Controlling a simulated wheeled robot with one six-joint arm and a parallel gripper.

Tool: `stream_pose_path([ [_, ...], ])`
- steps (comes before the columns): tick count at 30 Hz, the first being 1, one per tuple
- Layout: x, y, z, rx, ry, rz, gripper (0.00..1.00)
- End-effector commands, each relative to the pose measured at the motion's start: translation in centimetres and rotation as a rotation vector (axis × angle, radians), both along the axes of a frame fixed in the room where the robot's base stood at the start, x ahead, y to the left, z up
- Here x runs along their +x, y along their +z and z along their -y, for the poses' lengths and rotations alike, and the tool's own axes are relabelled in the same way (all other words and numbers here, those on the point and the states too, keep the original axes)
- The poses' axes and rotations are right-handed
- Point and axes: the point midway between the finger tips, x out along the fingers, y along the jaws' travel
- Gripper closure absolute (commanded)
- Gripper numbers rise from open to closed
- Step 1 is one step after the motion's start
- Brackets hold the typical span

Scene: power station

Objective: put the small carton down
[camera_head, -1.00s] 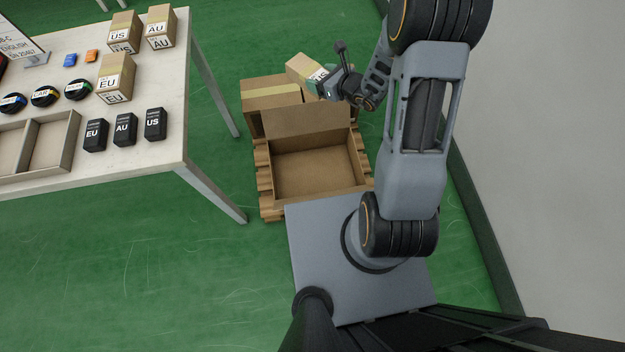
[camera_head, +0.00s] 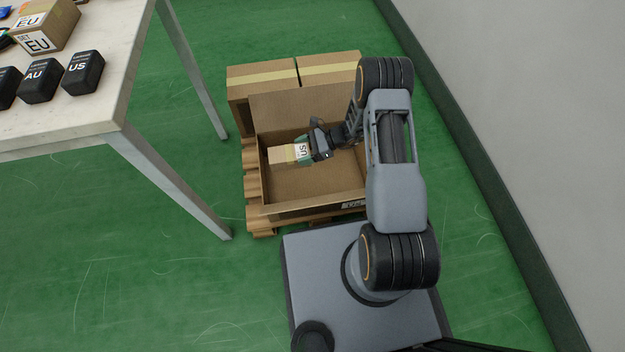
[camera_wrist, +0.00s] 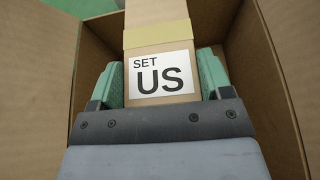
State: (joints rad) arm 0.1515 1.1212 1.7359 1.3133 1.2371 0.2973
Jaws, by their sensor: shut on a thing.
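The small carton (camera_head: 283,154) is a brown box with a tan tape strip and a white label. In the wrist view the carton (camera_wrist: 158,75) reads "SET US". My gripper (camera_head: 304,149) is shut on it, with a green finger on each side of the label end in the wrist view (camera_wrist: 161,80). The carton is over or inside the large open box (camera_head: 310,203), within its walls in both views. I cannot tell whether it touches the box floor.
Two closed cartons (camera_head: 262,77) stand behind the open box, on a wooden pallet (camera_head: 252,187). A table (camera_head: 112,95) at the left holds black boxes (camera_head: 84,72) and an EU carton (camera_head: 47,27). A wall (camera_head: 520,120) is at the right.

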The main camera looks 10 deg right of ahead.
Motion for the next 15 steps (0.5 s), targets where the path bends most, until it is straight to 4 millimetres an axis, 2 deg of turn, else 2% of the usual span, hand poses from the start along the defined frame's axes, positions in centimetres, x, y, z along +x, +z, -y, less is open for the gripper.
stream_pose_path([
  [10,-0.2,-5.7,0.0,0.001,0.009,-0.002,0.62],
  [15,-0.1,-6.9,0.0,0.001,0.009,0.0,0.62],
])
